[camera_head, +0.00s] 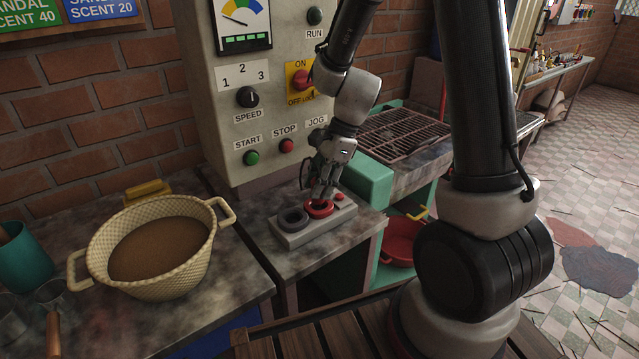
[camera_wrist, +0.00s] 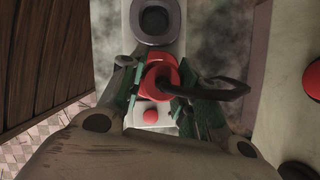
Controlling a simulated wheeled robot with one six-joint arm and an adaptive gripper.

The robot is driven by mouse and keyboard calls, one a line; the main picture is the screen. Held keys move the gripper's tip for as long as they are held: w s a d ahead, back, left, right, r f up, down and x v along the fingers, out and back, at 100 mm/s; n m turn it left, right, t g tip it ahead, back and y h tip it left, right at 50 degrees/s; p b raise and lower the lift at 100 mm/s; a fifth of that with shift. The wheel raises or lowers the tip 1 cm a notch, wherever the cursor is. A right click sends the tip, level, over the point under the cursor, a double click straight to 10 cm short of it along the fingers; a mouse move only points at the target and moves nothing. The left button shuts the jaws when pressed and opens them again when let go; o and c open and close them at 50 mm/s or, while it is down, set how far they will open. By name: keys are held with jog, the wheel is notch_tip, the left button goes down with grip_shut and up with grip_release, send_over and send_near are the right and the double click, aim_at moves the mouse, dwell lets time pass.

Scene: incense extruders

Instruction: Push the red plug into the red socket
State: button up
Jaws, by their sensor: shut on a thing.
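My gripper (camera_head: 325,190) points down over a light grey socket block (camera_head: 325,230) on the counter and is shut on the red plug. In the wrist view the red plug (camera_wrist: 160,78) sits between the green-padded fingers, with a dark curved cable (camera_wrist: 225,88) leading off to the right. The red socket (camera_head: 318,208) shows as a red ring right below the fingertips in the head view; in the wrist view it is largely covered by the plug. I cannot tell how deep the plug sits in it. The grey socket (camera_head: 293,218) beside it is empty.
A small red button or lamp (camera_head: 339,196) sits on the block's right end. The control panel (camera_head: 245,90) with knobs and buttons rises close behind my gripper. A cream basket (camera_head: 150,285) of brown powder stands to the left. A green-framed grill table (camera_head: 405,140) is to the right.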

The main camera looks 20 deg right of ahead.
jog(key=shift+f, duration=1.3)
jog(key=o, duration=1.1)
jog(key=v, duration=1.2)
jog(key=s+d+r+n+t+h, duration=0.2)
jog(key=s+d+r+n, duration=0.3)
jog(key=s+n, duration=0.3)
jog(key=s+d+r+n+t+h, duration=0.2)
jog(key=s+d+r+n, duration=0.3)
jog(key=s+r+n, duration=0.2)
jog(key=shift+s+n+t+h, duration=0.3)
jog(key=shift+s+n, duration=0.9)
jog(key=shift+s, duration=0.9)
